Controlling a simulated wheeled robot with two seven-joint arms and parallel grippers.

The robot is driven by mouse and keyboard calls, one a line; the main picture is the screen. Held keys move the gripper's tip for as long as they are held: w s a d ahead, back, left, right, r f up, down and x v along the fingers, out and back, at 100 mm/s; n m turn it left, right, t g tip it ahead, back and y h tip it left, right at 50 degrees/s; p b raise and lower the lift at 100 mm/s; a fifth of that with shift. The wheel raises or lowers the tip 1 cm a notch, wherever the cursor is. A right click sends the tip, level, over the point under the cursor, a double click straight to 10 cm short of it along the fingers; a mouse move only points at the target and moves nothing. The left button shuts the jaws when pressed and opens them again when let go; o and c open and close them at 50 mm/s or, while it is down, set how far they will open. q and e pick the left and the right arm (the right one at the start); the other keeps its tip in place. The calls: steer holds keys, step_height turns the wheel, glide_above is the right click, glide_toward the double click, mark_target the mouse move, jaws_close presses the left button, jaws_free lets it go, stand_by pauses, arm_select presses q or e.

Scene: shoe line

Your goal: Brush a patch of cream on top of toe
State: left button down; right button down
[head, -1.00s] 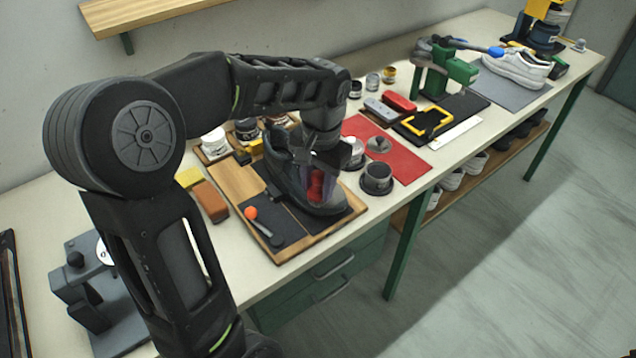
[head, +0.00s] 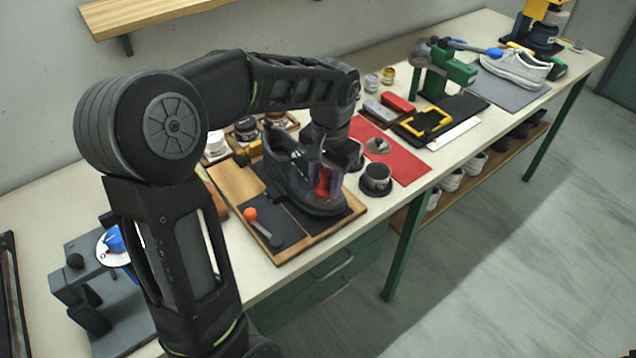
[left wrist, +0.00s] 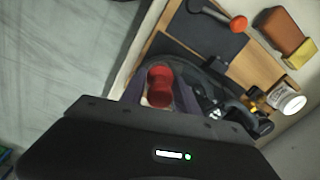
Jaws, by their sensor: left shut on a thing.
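A dark shoe (head: 283,172) lies on a wooden board with a dark mat, its toe toward the front right. My left gripper (head: 325,182) is over the toe, shut on a small brush with a red handle (head: 322,184). In the left wrist view the red handle (left wrist: 160,84) sits between the fingers, with the dark shoe (left wrist: 212,85) just beyond. The brush's lower end is hidden, so I cannot tell if it touches the toe. I cannot make out a cream patch. An open dark tin (head: 376,178) stands right of the toe. My right gripper is not in view.
A tool with an orange knob (head: 250,213) lies on the mat at the board's front left. A red mat (head: 405,160) with a grey lid (head: 377,146) is to the right. Several jars stand behind the shoe. Farther right are a green stand (head: 458,72) and a white shoe (head: 515,68).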

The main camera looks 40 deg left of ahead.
arm_select(q)
steer(key=shift+w, duration=0.25)
steer(key=shift+w+d+r+p, duration=0.1)
steer(key=shift+w+d+p, duration=0.15)
steer(key=shift+w, duration=0.5)
steer(key=shift+w+d+p, duration=0.2)
steer(key=shift+w+p, duration=0.05)
steer(key=shift+w, duration=0.45)
steer(key=shift+w+d+p, duration=0.15)
steer(key=shift+w+p, duration=0.15)
steer(key=shift+w, duration=0.25)
steer(key=shift+w+d, duration=0.2)
steer(key=shift+w, duration=0.7)
steer(key=shift+s, duration=0.15)
